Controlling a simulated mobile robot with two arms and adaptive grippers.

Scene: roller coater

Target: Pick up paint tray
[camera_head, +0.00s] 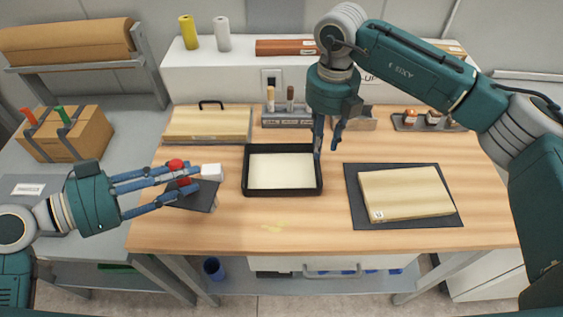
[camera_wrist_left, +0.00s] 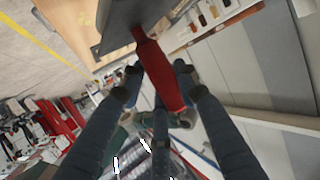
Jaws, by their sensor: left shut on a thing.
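The black paint tray (camera_head: 246,172) with a pale inside sits flat on the wooden table, near its middle. My right gripper (camera_head: 327,148) points down at the tray's right wall, with its fingers apart. One finger overlaps the right rim in the picture; I cannot tell whether it touches. My left gripper (camera_head: 172,185) is shut on a red-handled tool (camera_head: 176,164) at the table's left side. The left wrist view shows the red handle (camera_wrist_left: 158,72) between the fingers. A white block-like part (camera_head: 211,172) shows by the left fingertips.
A dark flat piece (camera_head: 201,198) lies under the left fingers. A wooden board (camera_head: 405,193) rests on a dark mat (camera_head: 437,220) at right. Another board (camera_head: 208,123) and a grey holder (camera_head: 288,121) stand at the back. The table's front strip is clear.

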